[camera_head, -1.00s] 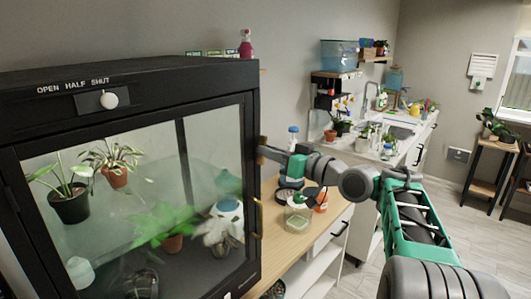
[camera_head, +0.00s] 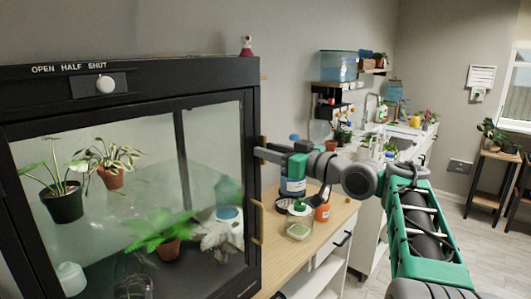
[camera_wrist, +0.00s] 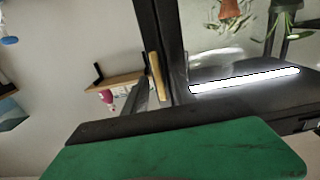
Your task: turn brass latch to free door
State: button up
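The black glass-fronted cabinet (camera_head: 130,98) fills the left of the head view, its door closed. A small brass piece (camera_head: 263,142), seemingly the latch, is on its right edge and partly hidden by my gripper (camera_head: 262,154). A second brass piece (camera_head: 258,222), shaped like a handle, is lower on the same edge. My gripper's tip is right at the upper brass piece; I cannot tell if it touches or grips it. In the wrist view a brass bar (camera_wrist: 157,75) stands upright beside a grey finger (camera_wrist: 142,95). The finger gap is not clear.
Potted plants (camera_head: 64,202) stand behind the glass. A white knob (camera_head: 105,84) sits under "OPEN HALF SHUT". A wooden bench (camera_head: 330,225) with a jar (camera_head: 299,222) and bottles is below my arm.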

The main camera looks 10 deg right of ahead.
jog(key=shift+s+d, duration=0.1)
jog(key=b+v, duration=0.1)
jog(key=v, duration=0.6)
jog(key=shift+s, duration=0.25)
jog(key=shift+d, duration=0.15)
